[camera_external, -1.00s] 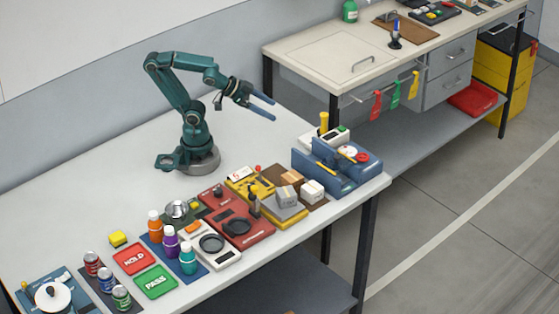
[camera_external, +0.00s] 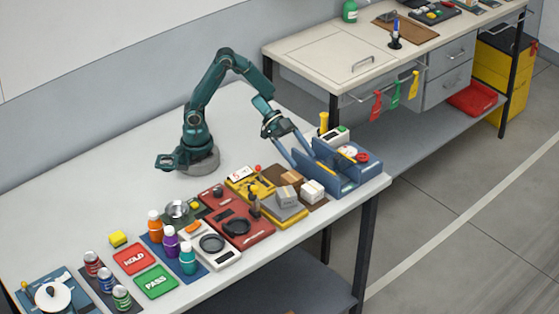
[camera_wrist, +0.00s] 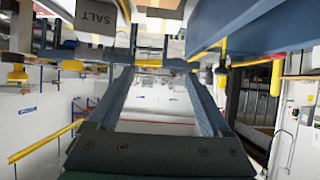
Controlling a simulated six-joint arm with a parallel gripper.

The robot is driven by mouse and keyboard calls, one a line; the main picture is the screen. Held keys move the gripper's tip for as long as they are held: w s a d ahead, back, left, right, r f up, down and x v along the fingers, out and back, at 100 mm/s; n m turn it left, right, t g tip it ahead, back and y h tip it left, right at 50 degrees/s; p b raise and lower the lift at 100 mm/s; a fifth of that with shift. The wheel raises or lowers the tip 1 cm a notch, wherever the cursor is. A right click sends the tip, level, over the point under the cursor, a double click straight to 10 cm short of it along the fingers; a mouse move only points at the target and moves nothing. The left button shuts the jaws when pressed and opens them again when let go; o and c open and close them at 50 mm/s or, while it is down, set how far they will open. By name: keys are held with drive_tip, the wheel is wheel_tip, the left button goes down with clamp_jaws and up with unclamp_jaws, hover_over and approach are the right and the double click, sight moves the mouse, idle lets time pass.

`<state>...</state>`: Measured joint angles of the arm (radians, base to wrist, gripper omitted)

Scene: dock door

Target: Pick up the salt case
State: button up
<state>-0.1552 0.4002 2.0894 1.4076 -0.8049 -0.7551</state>
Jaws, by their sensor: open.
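The salt case (camera_wrist: 97,17) is a grey box with dark SALT lettering, cut off by the top left edge of the wrist view. In the external view a small grey box (camera_external: 286,195) on a grey sloped plate seems to be it, though its lettering is too small to read. My gripper (camera_external: 306,164) points down to the right, behind the boxes and close to the blue bin. Its two long blue fingers are spread apart in the wrist view (camera_wrist: 157,75), with nothing held between them.
A brown box (camera_external: 290,178) and a white box (camera_external: 313,190) stand close to the grey box. The blue divided bin (camera_external: 345,180) is at the table's right end. Red trays (camera_external: 236,226), bottles and cans line the front.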

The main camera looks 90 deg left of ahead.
approach(318, 198)
drive_tip(key=shift+x, duration=3.6)
drive_tip(key=shift+a+f, duration=0.1)
drive_tip(key=shift+f, duration=0.1)
drive_tip(key=c, duration=1.2)
drive_tip(key=shift+c, duration=0.2)
drive_tip(key=shift+r, duration=0.2)
